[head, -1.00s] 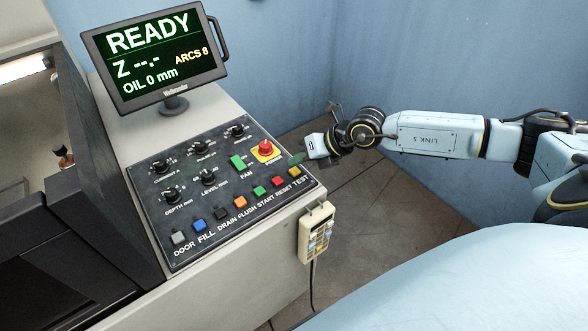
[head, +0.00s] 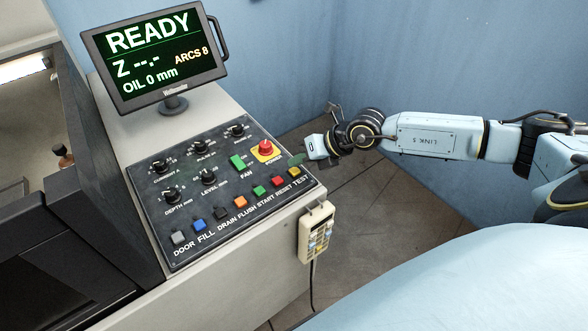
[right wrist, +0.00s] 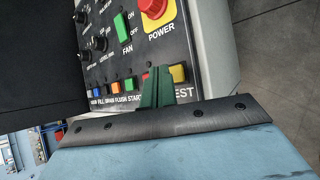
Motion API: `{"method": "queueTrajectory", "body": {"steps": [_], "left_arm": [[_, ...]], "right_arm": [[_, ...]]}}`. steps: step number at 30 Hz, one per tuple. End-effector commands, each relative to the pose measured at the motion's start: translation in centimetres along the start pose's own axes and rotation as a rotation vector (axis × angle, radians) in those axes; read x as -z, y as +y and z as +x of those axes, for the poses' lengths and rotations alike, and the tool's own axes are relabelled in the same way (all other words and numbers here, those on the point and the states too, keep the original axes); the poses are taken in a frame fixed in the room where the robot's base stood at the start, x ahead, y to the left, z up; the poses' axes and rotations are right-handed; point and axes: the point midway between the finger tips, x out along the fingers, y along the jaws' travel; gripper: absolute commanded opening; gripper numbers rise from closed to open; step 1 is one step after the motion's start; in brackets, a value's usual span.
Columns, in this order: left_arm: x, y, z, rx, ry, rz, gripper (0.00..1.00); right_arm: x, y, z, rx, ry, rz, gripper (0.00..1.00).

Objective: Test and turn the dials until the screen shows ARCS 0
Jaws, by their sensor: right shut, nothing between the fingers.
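The screen (head: 155,55) stands upright behind the panel and reads READY, Z --.-, ARCS 8 and OIL 0 mm. The black panel (head: 222,228) carries several dials, among them CURRENT A (head: 161,167), a pulse dial (head: 201,146), a dial at the upper right (head: 237,131), LEVEL mm (head: 208,178) and DEPTH mm (head: 172,195). The yellow TEST button (head: 294,171) is at the right end of the button row. My right gripper (head: 298,160) is shut and empty, its green fingers just by the TEST button; they also show in the right wrist view (right wrist: 157,87). I cannot tell whether they touch it.
A red POWER knob (head: 265,148) on a yellow plate and a green FAN switch (head: 237,162) stand up near my right gripper. Several coloured buttons line the front edge. A handheld pendant (head: 316,233) hangs on the console's side. Floor to the right is free.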

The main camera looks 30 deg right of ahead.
Motion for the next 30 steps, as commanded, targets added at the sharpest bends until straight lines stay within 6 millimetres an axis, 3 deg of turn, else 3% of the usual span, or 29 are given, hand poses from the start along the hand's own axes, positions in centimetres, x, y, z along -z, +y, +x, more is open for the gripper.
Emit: {"method": "queueTrajectory", "body": {"steps": [30], "left_arm": [[-0.08, 0.02, 0.49, 0.000, -0.001, 0.000, 0.36]], "right_arm": [[0.58, -0.61, 0.81, 0.000, -0.001, 0.000, 0.00]]}}
